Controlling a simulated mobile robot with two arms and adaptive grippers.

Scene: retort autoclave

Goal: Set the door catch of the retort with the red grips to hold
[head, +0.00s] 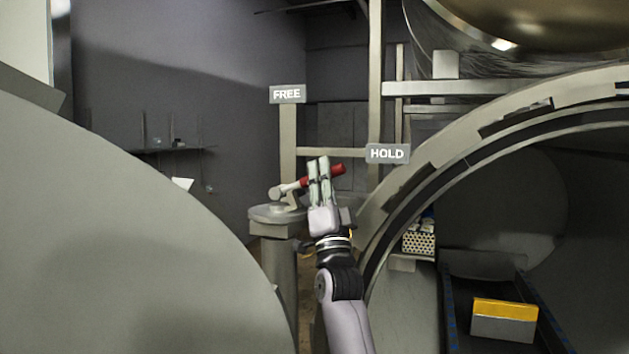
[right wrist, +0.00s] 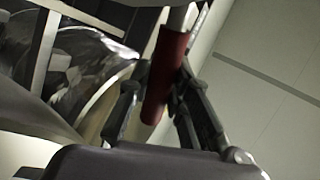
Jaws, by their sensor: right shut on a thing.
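The door catch is a short lever with a red grip (head: 336,170) and a pale shaft, mounted on a grey post (head: 278,240) between the round door and the retort opening. The lever points right and slightly up, toward the HOLD sign (head: 387,153); the FREE sign (head: 287,94) stands above the pivot. My right gripper (head: 319,168) is shut on the lever at the red grip. In the right wrist view the red grip (right wrist: 165,78) lies between the fingers, partly hidden by them. My left gripper is not in view.
The large grey round door (head: 110,230) fills the left. The retort's open rim (head: 440,165) curves at the right, with rails and a yellow-topped box (head: 504,320) inside. A perforated crate (head: 419,243) sits near the rim. A narrow gap lies around the post.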

